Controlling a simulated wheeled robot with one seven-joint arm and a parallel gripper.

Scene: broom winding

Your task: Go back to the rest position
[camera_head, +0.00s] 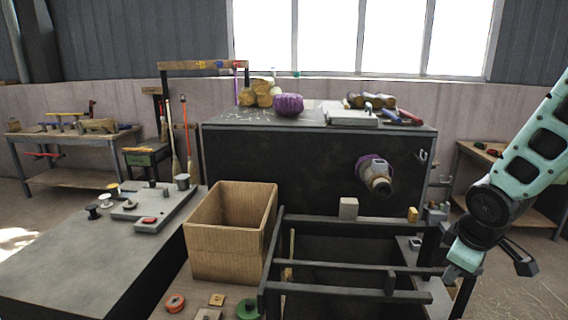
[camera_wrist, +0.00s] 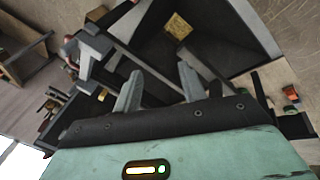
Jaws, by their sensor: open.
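My arm (camera_head: 530,150) reaches down from the upper right in the head view, to the right of the dark metal frame. My gripper shows in the wrist view (camera_wrist: 160,84) with its two pale fingers apart and nothing between them. In the head view its fingers are small and partly hidden by the wrist. The dark frame (camera_head: 350,225) stands close to the left of my wrist, and its bars lie beyond the fingers in the wrist view. Whether the gripper touches the frame I cannot tell.
A cardboard box (camera_head: 228,240) stands left of the frame. A large dark cabinet (camera_head: 290,160) with a purple-ringed spindle (camera_head: 376,177) is behind. A grey bench (camera_head: 70,255) is at left, and a wooden table (camera_head: 545,205) at right. Floor right of my wrist is open.

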